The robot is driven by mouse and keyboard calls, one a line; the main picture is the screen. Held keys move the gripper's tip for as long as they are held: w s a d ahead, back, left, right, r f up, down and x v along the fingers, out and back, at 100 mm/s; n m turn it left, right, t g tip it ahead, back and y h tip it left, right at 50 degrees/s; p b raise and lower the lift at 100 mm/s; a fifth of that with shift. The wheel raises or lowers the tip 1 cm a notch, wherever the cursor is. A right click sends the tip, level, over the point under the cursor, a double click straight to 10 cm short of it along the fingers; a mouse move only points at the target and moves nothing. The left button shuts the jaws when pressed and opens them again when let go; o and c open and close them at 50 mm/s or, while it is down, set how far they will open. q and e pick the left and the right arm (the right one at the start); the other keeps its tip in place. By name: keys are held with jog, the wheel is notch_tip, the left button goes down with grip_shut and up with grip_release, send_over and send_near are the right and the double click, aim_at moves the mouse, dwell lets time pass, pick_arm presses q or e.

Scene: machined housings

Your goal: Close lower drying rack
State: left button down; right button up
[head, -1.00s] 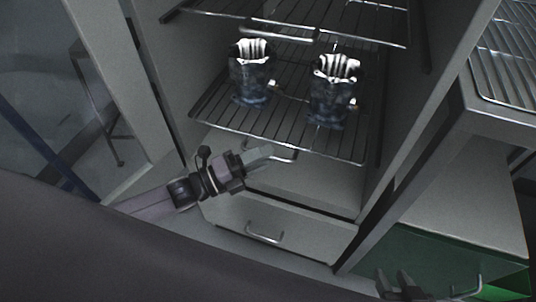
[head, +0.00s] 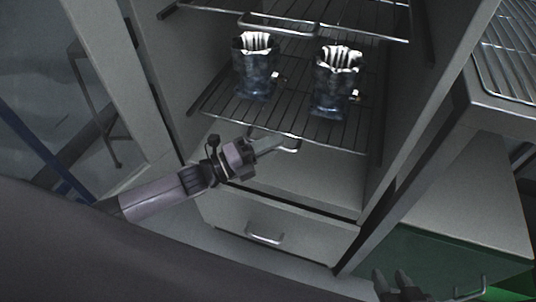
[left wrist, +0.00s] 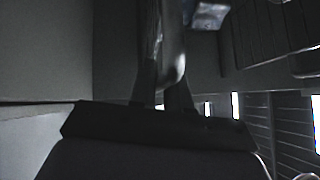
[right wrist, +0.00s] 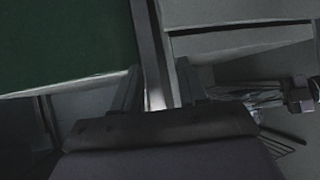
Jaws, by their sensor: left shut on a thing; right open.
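The lower drying rack (head: 290,128) is a wire shelf inside the grey cabinet, sticking out towards me. Two dark housings with pale ribbed tops stand upright on it, a left one (head: 257,75) and a right one (head: 335,90). My left gripper (head: 272,146) is at the rack's front and shut on its handle (head: 288,148). In the left wrist view the fingers (left wrist: 163,95) close around a metal bar. My right gripper (head: 392,284) is open and empty at the bottom right, by the green-fronted unit; it also shows in the right wrist view (right wrist: 160,90).
An upper wire rack (head: 300,22) with its own handle is above the housings. A closed drawer (head: 265,236) with a handle is below. A grey counter (head: 510,110) with a wire grid stands at right, over a green panel (head: 420,262). Cabinet walls flank the rack closely.

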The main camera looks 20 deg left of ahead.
pick_arm(q)
jog(key=shift+w, duration=0.85)
jog(key=c, duration=1.2)
grip_release()
jog(key=shift+w, duration=0.15)
pick_arm(e)
jog(key=shift+w+a+r+t, duration=0.3)
jog(key=shift+w+a+r, duration=0.2)
jog(key=shift+r, duration=0.2)
pick_arm(q)
jog(key=v, duration=0.7)
pick_arm(e)
jog(key=shift+s+d+f, duration=0.25)
jog(key=shift+r, duration=0.1)
